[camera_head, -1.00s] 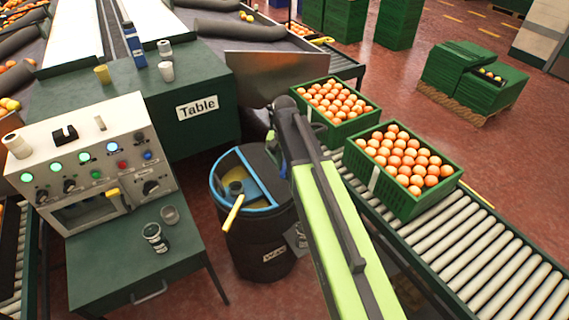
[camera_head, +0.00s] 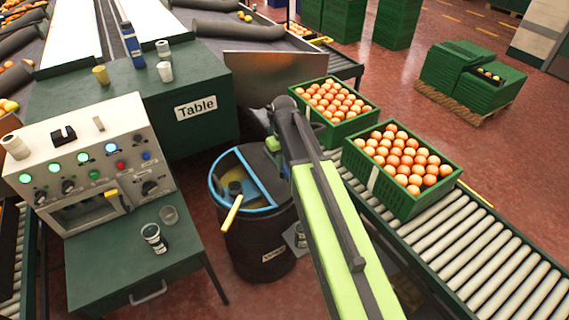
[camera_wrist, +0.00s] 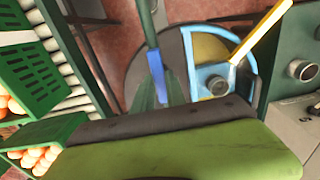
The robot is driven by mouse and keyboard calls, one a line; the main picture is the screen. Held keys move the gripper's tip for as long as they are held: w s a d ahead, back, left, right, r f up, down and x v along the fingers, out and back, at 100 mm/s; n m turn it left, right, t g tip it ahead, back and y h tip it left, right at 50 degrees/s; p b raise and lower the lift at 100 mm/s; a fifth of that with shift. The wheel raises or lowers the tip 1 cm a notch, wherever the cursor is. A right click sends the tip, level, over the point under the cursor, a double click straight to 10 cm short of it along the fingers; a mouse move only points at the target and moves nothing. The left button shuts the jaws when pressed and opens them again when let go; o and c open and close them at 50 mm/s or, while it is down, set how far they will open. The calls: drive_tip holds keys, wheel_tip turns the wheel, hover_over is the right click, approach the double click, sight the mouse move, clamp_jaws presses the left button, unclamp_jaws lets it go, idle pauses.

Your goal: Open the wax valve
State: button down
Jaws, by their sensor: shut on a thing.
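The black wax drum (camera_head: 252,240) stands left of my arm in the head view, with a blue rim and yellow contents. It also shows in the wrist view (camera_wrist: 132,78). In the wrist view, the dark green fingers of my gripper (camera_wrist: 160,88) are around a narrow blue piece (camera_wrist: 157,70), which looks like the wax valve's handle. My gripper is shut on it. The rest of the valve is hidden, and I cannot tell how far it is turned.
A yellow-handled stick (camera_head: 232,213) leans out of the drum. A control panel (camera_head: 125,140) and green table (camera_head: 110,265) stand left. Crates of oranges (camera_head: 410,208) sit on the roller conveyor (camera_head: 480,250) close to my arm's right. Red floor (camera_head: 205,180) shows left of the drum.

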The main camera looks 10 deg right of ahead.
idle(0.4)
drive_tip(key=c, duration=1.4)
unclamp_jaws()
drive_tip(key=shift+o, duration=0.2)
drive_tip(key=shift+r, duration=0.1)
